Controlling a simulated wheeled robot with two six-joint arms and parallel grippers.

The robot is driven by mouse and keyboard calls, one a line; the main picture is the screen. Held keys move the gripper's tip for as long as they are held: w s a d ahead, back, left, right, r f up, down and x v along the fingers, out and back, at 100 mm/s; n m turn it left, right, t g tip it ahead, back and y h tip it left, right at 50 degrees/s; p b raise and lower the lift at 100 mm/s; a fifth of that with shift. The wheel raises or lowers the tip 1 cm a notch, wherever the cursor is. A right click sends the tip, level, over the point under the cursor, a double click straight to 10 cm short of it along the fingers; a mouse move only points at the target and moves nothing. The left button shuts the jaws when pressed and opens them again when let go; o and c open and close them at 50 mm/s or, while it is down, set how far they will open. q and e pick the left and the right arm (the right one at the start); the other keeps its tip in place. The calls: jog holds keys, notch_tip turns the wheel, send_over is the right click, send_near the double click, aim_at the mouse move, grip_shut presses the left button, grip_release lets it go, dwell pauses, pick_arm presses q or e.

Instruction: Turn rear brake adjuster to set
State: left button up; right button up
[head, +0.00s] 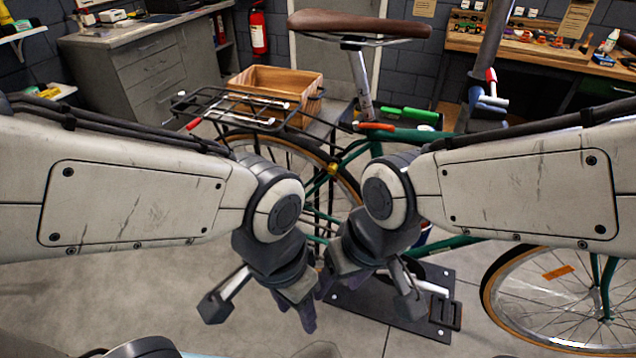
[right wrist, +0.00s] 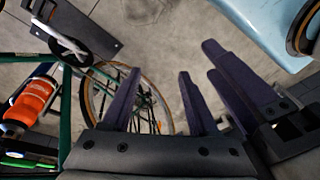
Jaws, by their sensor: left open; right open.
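The green bike stands with its rear wheel (head: 262,150) behind my arms. A small yellow part (head: 332,169) sits by the frame above that wheel; I cannot tell if it is the rear brake adjuster. My left gripper (head: 258,312) is open and empty, low in the middle of the head view. My right gripper (head: 368,298) is open beside it, a little higher and to the right, also empty. The two grippers are close, their inner fingers nearly overlapping. In the right wrist view my right gripper (right wrist: 158,88) points over bare floor and a wheel (right wrist: 150,95).
A rear rack (head: 225,108) and wooden crate (head: 290,80) are behind my left arm. The saddle (head: 358,25) rises above. A dark stand base (head: 385,315) lies on the floor. An orange bottle (right wrist: 32,102) is on the frame.

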jog(key=w+a+f+m+t+y+b, duration=0.4)
jog(key=w+f+m+b, duration=0.3)
jog(key=w+f+b, duration=0.5)
jog(key=w+a+r+m+t+b, duration=0.3)
jog(key=w+a+m+t+b, duration=0.45)
jog(key=w+m+b, duration=0.3)
jog(key=m+t+h+b, duration=0.5)
jog(key=m+h+b, duration=0.7)
jog(key=m, duration=1.7)
send_near(331, 172)
jog(key=shift+g, duration=0.25)
jog(key=p+x, duration=0.1)
jog(key=x, duration=0.1)
jog(key=p+x, duration=0.1)
jog(key=x, duration=0.2)
jog(key=p+x, duration=0.2)
jog(key=x, duration=0.1)
jog(key=shift+w+r, duration=0.1)
jog(key=shift+r, duration=0.3)
jog(key=shift+w+d+f, duration=0.15)
jog(key=shift+w, duration=0.5)
